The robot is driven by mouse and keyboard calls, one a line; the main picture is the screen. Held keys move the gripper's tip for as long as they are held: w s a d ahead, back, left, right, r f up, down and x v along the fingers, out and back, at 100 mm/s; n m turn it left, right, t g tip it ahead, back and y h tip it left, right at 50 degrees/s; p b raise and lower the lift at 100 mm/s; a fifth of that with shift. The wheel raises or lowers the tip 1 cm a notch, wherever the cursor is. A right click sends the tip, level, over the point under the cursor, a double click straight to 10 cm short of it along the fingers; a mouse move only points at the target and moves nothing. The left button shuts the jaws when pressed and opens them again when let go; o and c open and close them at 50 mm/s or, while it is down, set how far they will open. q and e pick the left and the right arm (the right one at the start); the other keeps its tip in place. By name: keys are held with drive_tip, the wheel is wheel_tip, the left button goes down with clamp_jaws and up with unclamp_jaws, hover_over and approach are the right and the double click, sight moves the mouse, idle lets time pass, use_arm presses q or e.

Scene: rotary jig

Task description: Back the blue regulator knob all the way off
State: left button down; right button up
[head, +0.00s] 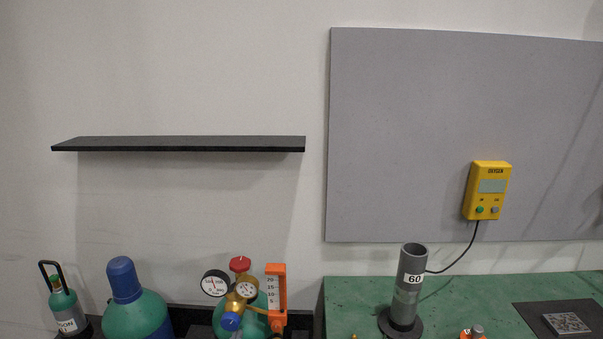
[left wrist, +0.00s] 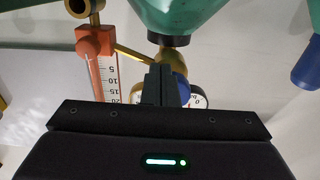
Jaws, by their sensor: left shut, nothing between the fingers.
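The blue regulator knob (head: 230,321) sits at the lower front of the brass regulator (head: 245,290) on a green cylinder (head: 274,291) with a red top knob (head: 240,264). In the left wrist view, which looks upside down, part of the blue knob (left wrist: 183,87) shows behind my left gripper (left wrist: 164,72). The gripper's dark fingers are together and empty, pointing toward the regulator. They overlap the knob in the picture; I cannot tell whether they touch it. My right gripper is not in view.
Two dial gauges (head: 215,283) and an orange flowmeter (head: 276,290) flank the knob closely. A larger blue-capped cylinder (head: 123,280) and a small bottle (head: 64,305) stand left. A green bench (head: 345,300) with a grey tube (head: 410,268) is right. A black shelf (head: 180,144) hangs above.

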use_arm(q)
drive_tip(key=s+p, duration=0.3)
drive_tip(key=s, duration=0.3)
drive_tip(key=shift+f, duration=0.15)
drive_tip(key=shift+f, duration=0.1)
drive_tip(key=a+m+b, duration=0.5)
drive_tip(key=m+b, duration=0.1)
drive_tip(key=b, duration=0.8)
drive_tip(key=w+r+b, duration=0.1)
drive_tip(key=w, duration=0.5)
drive_tip(key=shift+d, duration=0.3)
drive_tip(key=shift+d+r, duration=0.25)
drive_tip(key=shift+r, duration=0.1)
